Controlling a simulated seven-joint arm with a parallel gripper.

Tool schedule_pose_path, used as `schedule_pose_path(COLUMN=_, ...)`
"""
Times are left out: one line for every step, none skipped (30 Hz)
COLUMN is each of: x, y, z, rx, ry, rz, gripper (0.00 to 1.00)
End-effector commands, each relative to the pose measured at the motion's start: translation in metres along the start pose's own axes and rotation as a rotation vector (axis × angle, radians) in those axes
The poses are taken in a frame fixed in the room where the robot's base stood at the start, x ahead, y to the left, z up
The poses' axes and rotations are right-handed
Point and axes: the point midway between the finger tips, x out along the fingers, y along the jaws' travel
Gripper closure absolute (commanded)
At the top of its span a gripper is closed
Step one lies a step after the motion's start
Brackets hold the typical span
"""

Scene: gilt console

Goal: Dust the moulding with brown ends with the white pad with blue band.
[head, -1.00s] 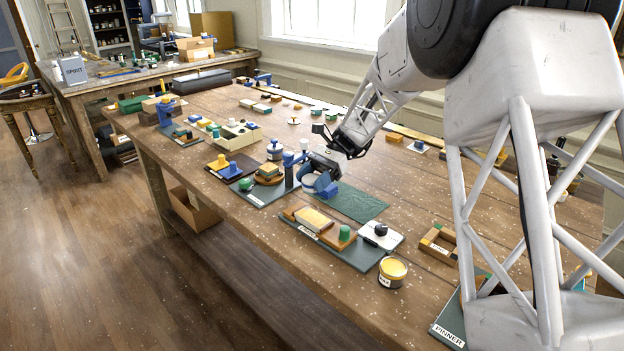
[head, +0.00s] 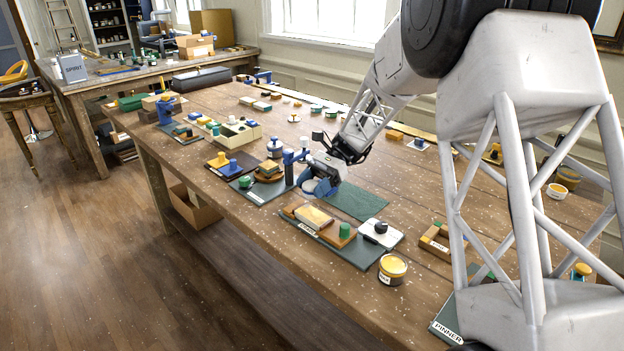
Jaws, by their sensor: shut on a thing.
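The moulding with brown ends (head: 315,215) is a cream block between brown end pieces. It lies on a dark green board with a white label, near the table's front edge. My gripper (head: 319,185) is behind it, beside the dark green mat, and clear of the moulding. It is shut on a small white and blue thing, which looks like the white pad with blue band (head: 310,186). The jaws hide part of the pad. I cannot tell whether the pad touches the surface below.
A green knob (head: 344,230) stands at the board's right end. A white plate with a black knob (head: 381,229) and a yellow tin (head: 392,269) are to the right. The green mat (head: 355,203) is bare.

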Motion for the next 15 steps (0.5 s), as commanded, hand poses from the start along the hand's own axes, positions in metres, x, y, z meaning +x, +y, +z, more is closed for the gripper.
schedule_pose_path(x=0.002, y=0.0, z=-0.005, rx=0.001, ry=-0.001, rz=0.001, gripper=0.71)
schedule_pose_path(x=0.003, y=0.0, z=-0.007, rx=0.002, ry=-0.001, rz=0.0, gripper=0.71)
schedule_pose_path(x=0.004, y=0.0, z=-0.011, rx=0.002, ry=-0.001, rz=0.0, gripper=0.71)
schedule_pose_path(x=0.006, y=0.0, z=-0.014, rx=0.003, ry=-0.001, rz=0.0, gripper=0.71)
schedule_pose_path(x=0.007, y=0.0, z=-0.016, rx=0.003, ry=-0.001, rz=0.0, gripper=0.71)
schedule_pose_path(x=0.008, y=0.0, z=-0.019, rx=0.003, ry=-0.001, rz=0.0, gripper=0.71)
schedule_pose_path(x=0.009, y=0.0, z=-0.022, rx=0.002, ry=-0.001, rz=0.0, gripper=0.71)
schedule_pose_path(x=0.01, y=0.0, z=-0.024, rx=0.002, ry=-0.001, rz=0.0, gripper=0.71)
schedule_pose_path(x=0.011, y=0.0, z=-0.028, rx=0.001, ry=-0.001, rz=0.0, gripper=0.71)
schedule_pose_path(x=0.012, y=0.0, z=-0.03, rx=0.001, ry=-0.001, rz=0.0, gripper=0.71)
schedule_pose_path(x=0.013, y=0.0, z=-0.032, rx=0.001, ry=-0.001, rz=0.0, gripper=0.71)
schedule_pose_path(x=0.015, y=0.0, z=-0.035, rx=0.001, ry=-0.001, rz=0.0, gripper=0.71)
schedule_pose_path(x=0.016, y=0.0, z=-0.038, rx=0.001, ry=-0.001, rz=0.0, gripper=0.71)
schedule_pose_path(x=0.017, y=0.0, z=-0.042, rx=0.002, ry=-0.001, rz=0.0, gripper=0.71)
schedule_pose_path(x=0.02, y=0.0, z=-0.048, rx=0.003, ry=-0.001, rz=0.0, gripper=0.71)
